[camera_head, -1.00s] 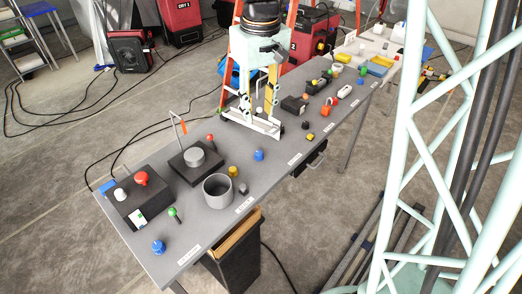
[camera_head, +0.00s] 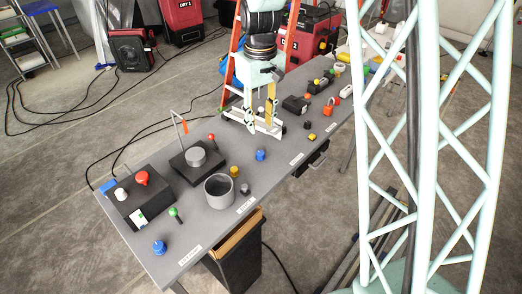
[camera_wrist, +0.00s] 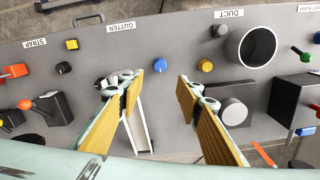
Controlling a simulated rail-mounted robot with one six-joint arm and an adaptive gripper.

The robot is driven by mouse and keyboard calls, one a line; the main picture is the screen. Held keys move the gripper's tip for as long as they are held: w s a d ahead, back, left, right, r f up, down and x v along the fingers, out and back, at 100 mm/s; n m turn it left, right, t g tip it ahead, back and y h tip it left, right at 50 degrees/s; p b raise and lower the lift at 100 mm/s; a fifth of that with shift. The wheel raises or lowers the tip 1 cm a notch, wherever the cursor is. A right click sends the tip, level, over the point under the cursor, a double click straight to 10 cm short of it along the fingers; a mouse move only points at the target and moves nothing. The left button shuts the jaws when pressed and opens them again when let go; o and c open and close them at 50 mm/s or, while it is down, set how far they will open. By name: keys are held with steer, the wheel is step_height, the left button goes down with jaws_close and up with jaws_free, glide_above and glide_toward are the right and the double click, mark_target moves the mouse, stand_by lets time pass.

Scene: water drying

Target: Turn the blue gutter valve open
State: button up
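A blue knob (camera_wrist: 160,65), the likely gutter valve, stands on the grey bench between the GUTTER label (camera_wrist: 121,27) and the DUCT label (camera_wrist: 229,13). It also shows in the head view (camera_head: 261,155). My gripper (camera_head: 260,122) is open and empty over the back part of the bench. In the wrist view, its two yellow-padded fingers (camera_wrist: 157,82) are wide apart, with the knob visible in the gap just beyond the tips. I see no contact. A white channel (camera_wrist: 140,128) is partly hidden by the left finger.
A yellow knob (camera_wrist: 206,65) and a grey cylinder (camera_wrist: 250,47) stand right of the blue knob. Black (camera_wrist: 63,68) and yellow (camera_wrist: 72,44) knobs stand left. Another blue knob (camera_head: 159,247) sits at the bench's near end. A thin rod (camera_head: 175,122) rises from a black block.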

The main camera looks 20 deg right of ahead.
mark_target(260, 152)
steer(key=shift+f, duration=0.2)
steer(key=shift+f+b, duration=1.2)
steer(key=shift+f, duration=5.55)
steer(key=shift+c, duration=0.3)
steer(key=c, duration=0.8)
